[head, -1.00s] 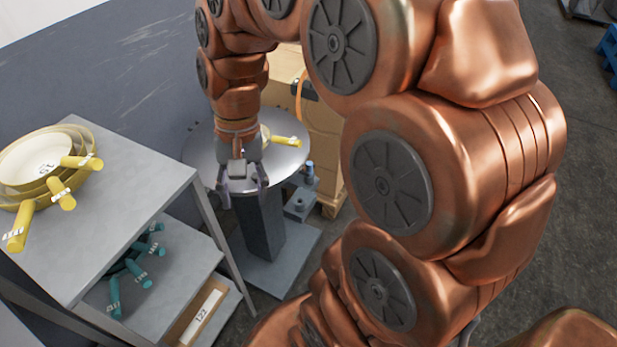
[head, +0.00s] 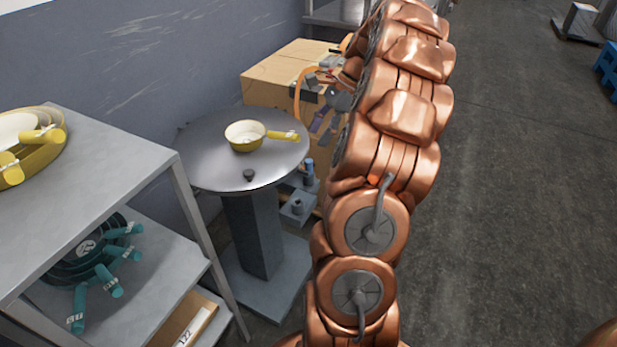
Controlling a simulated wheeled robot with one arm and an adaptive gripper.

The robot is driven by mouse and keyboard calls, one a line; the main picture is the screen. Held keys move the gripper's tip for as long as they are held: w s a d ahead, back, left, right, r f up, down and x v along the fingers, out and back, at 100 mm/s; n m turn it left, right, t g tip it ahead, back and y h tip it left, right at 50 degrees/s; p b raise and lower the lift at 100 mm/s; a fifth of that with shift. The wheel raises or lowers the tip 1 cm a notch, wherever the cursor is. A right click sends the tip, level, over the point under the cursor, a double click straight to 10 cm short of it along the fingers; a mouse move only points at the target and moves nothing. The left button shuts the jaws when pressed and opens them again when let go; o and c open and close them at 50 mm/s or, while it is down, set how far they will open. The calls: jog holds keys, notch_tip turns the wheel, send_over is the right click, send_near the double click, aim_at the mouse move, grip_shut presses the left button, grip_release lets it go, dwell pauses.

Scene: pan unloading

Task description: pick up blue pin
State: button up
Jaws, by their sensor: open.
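The blue pin (head: 309,167) stands upright on a grey block just right of the round table, low down beside the cardboard box. It is small in the head view. My gripper (head: 322,130) is open and empty, with its fingers pointing down in front of the box. It shows above and slightly right of the pin in the picture, apart from it. How far it is from the pin in depth I cannot tell.
A yellow pan (head: 244,138) and a small dark knob (head: 249,174) are on the round metal table (head: 205,165). A cardboard box (head: 270,85) stands behind. A shelf (head: 95,170) with yellow and teal pans is at left. Open floor (head: 520,200) lies right.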

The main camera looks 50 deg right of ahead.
aim_at(309, 160)
jog(key=shift+m, duration=0.4)
jog(key=shift+w+a+f+b, duration=0.2)
jog(key=shift+a+f, duration=0.05)
jog(key=shift+f, duration=1.05)
jog(key=shift+w+a+f+b, duration=0.15)
jog(key=shift+w+a+f, duration=0.15)
jog(key=shift+f, duration=0.95)
jog(key=shift+w+a+f+b, duration=0.15)
jog(key=shift+a+f+b, duration=0.1)
jog(key=shift+f, duration=1.05)
grip_shut()
